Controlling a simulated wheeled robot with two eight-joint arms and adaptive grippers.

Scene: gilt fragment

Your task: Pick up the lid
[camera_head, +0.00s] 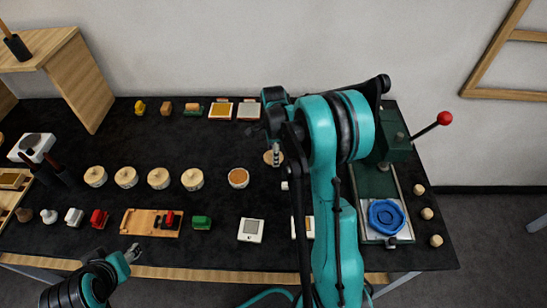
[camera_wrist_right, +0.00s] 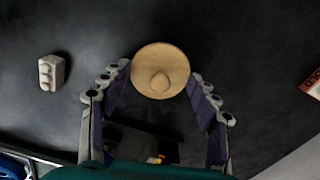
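The lid is a round, pale wooden disc with a small knob; in the right wrist view the lid (camera_wrist_right: 172,62) lies between and just beyond the fingertips. In the head view only part of the lid (camera_head: 268,158) shows beside my right gripper (camera_head: 277,152), which is above it. My right gripper (camera_wrist_right: 160,74) is open, with its fingers on either side of the lid; contact cannot be told. An uncovered round pot (camera_head: 238,178) with orange-brown contents stands left of the lid. My left gripper (camera_head: 132,252) is at the table's front edge, away from the lid; its opening is unclear.
Several lidded wooden pots (camera_head: 126,177) stand in a row to the left. A green press (camera_head: 377,180) with a red-knobbed lever and a blue dish (camera_head: 387,216) stands at the right. A white block (camera_wrist_right: 51,72) lies near the lid. My right arm hides part of the table.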

